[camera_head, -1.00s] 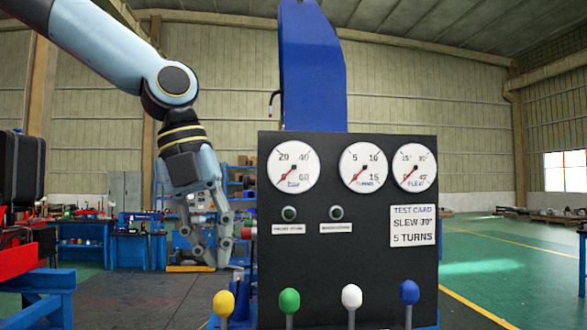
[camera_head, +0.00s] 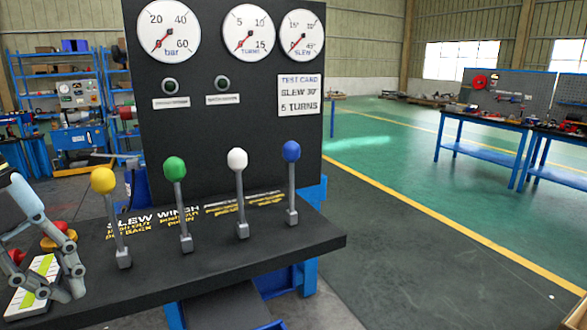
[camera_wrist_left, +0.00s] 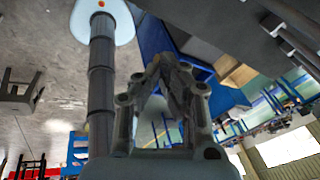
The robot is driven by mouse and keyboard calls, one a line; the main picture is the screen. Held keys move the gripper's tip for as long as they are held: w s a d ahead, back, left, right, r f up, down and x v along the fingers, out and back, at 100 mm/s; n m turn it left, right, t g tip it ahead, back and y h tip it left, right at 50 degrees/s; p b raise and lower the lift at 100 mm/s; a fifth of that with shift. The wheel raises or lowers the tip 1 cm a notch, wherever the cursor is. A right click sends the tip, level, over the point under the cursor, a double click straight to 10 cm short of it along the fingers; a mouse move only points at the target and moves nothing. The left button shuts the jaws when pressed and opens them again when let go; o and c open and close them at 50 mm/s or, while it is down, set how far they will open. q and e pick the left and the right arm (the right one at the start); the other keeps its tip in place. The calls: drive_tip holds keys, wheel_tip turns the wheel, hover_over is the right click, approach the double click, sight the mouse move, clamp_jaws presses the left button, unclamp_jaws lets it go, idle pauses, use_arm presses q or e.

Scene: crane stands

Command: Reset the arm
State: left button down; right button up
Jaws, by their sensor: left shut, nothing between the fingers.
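My left gripper (camera_head: 68,294) is at the lower left of the head view, pointing down, in front of the left end of the black console shelf (camera_head: 215,264). Its fingers are shut with nothing between them. In the left wrist view the shut fingers (camera_wrist_left: 168,65) show in the middle. Beside it in the picture are a white and green striped plate (camera_head: 38,280) and a red-topped yellow button (camera_head: 58,236), partly hidden by the fingers. I cannot tell whether the gripper touches them. My right gripper is not in view.
Four levers stand upright on the shelf: yellow (camera_head: 103,181), green (camera_head: 175,168), white (camera_head: 237,160) and blue (camera_head: 291,152). Behind them rises a black panel (camera_head: 235,125) with three gauges and a test card (camera_head: 298,95). Open floor (camera_head: 400,220) lies to the right.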

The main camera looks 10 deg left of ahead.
use_arm(q)
drive_tip(key=s+d+f+n+t+y, duration=0.15)
drive_tip(key=s+d+f+n, duration=0.35)
drive_tip(key=n, duration=0.6)
drive_tip(key=s+d+f+n+t+y, duration=0.1)
drive_tip(key=s+d+f+n+y, duration=0.2)
drive_tip(key=f+n, duration=0.6)
drive_tip(key=s+a+f+n+g+b, duration=0.15)
drive_tip(key=f+b, duration=0.55)
drive_tip(key=f, duration=1.2)
drive_tip(key=s+a+f+g+b, duration=0.15)
drive_tip(key=f+b, duration=0.45)
drive_tip(key=f, duration=1.3)
drive_tip(key=s+f+b, duration=0.3)
drive_tip(key=s+f, duration=0.3)
drive_tip(key=f, duration=0.3)
drive_tip(key=s+a+f+b, duration=0.1)
drive_tip(key=s+f+b, duration=0.3)
drive_tip(key=f, duration=0.5)
drive_tip(key=s+f+b, duration=0.4)
drive_tip(key=s+f, duration=0.4)
drive_tip(key=f, duration=0.1)
drive_tip(key=shift+s+a+f, duration=0.15)
drive_tip(key=shift+s+a, duration=0.05)
drive_tip(key=shift+a, duration=0.15)
drive_tip(key=shift+n+g, duration=0.25)
